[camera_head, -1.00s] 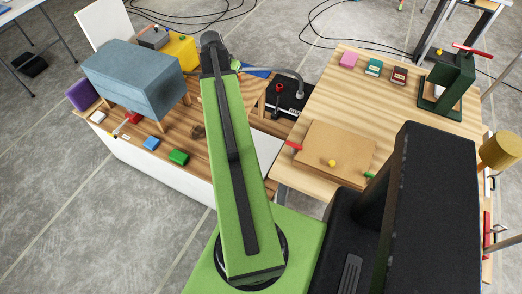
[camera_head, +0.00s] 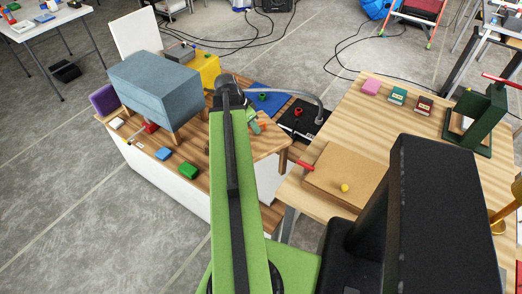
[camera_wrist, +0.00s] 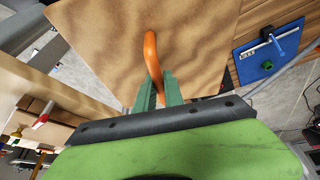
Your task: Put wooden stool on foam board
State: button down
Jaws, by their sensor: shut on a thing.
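My gripper (camera_wrist: 156,92) has its green fingers closed around an orange curved handle (camera_wrist: 151,48) on a light wooden top, which looks like the wooden stool (camera_wrist: 195,30). In the head view the stool (camera_head: 268,148) shows right of my green arm, with a short leg below its right edge. I cannot tell whether it is clear of the bench. My gripper also shows in the head view (camera_head: 254,122). Which thing is the foam board is unclear: a tan flat board (camera_head: 335,176) with a yellow knob lies on the right table, and a blue board (camera_head: 268,98) lies behind the stool.
A blue-grey cabinet (camera_head: 155,85) stands on the left bench, with red, blue and green blocks in front. A black plate with a grey hose (camera_head: 305,118) lies behind the stool. The right table (camera_head: 400,128) holds small boxes and a green frame (camera_head: 475,118).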

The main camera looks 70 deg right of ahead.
notch_tip(320, 180, down, 10)
jog(key=b, duration=0.8)
jog(key=shift+s+d+r+b, duration=0.1)
jog(key=shift+r+b, duration=0.1)
jog(key=shift+b, duration=0.15)
jog(key=c, duration=1.5)
grip_release()
jog(key=shift+r, duration=0.1)
jog(key=shift+o, duration=0.2)
jog(key=p+v, duration=1.1)
jog(key=v, duration=0.1)
jog(key=shift+s+r+p, duration=0.1)
jog(key=shift+r+p, duration=0.15)
jog(key=shift+p, duration=0.1)
jog(key=shift+f, duration=0.15)
